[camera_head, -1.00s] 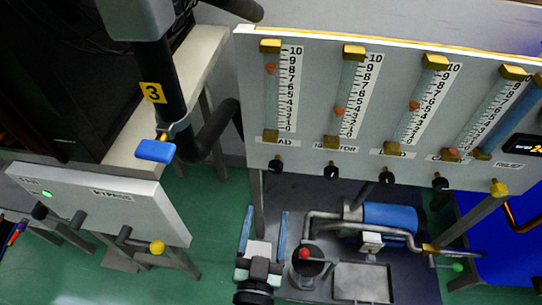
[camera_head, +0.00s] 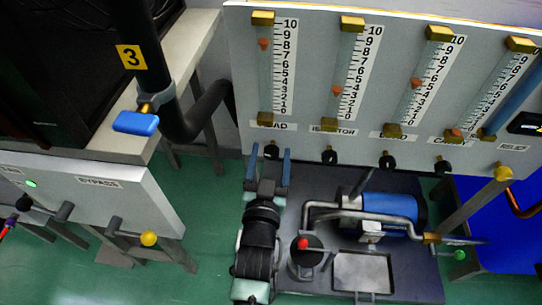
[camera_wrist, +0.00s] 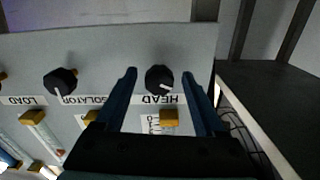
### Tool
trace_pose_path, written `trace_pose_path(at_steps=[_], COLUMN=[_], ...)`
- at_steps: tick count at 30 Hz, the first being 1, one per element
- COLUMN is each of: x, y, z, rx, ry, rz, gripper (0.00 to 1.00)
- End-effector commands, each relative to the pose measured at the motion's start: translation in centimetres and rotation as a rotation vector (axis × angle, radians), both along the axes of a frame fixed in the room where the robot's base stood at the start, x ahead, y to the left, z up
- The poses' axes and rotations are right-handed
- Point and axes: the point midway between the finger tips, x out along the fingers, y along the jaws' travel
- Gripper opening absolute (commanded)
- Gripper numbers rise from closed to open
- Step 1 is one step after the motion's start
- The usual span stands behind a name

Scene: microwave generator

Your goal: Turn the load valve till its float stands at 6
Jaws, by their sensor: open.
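The panel carries a row of tubes with orange floats and black valve knobs. The third tube from the left is labelled LOAD; its float (camera_head: 416,84) stands around 4, too small to read exactly. The load valve knob (camera_head: 388,161) is below it. My gripper (camera_head: 269,156) is open and empty, its blue fingers at the leftmost knob, HEAD (camera_head: 271,151). In the wrist view the HEAD knob (camera_wrist: 160,78) shows between the fingertips (camera_wrist: 160,73); contact cannot be told. The isolator knob (camera_wrist: 60,82) is left of them, with the load knob cut off at the edge.
A dark platform with a blue motor (camera_head: 388,210) and pipes stands below the panel. A thick black pipe with a blue handle (camera_head: 136,122) is at left, above a bypass box (camera_head: 120,205).

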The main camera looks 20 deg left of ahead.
Motion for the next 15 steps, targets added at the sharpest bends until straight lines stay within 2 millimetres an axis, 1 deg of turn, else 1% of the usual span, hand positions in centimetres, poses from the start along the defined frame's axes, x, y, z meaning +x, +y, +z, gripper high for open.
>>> trace_pose_path(at_steps=[4, 14, 15], x=[0.38, 0.45, 0.45], y=[0.02, 0.06, 0.06], z=[-0.10, -0.04, -0.04], rx=[-0.001, -0.002, -0.002], ry=[0.001, 0.000, 0.000], rz=[-0.001, 0.000, 0.000], gripper=[0.71, 0.71, 0.66])
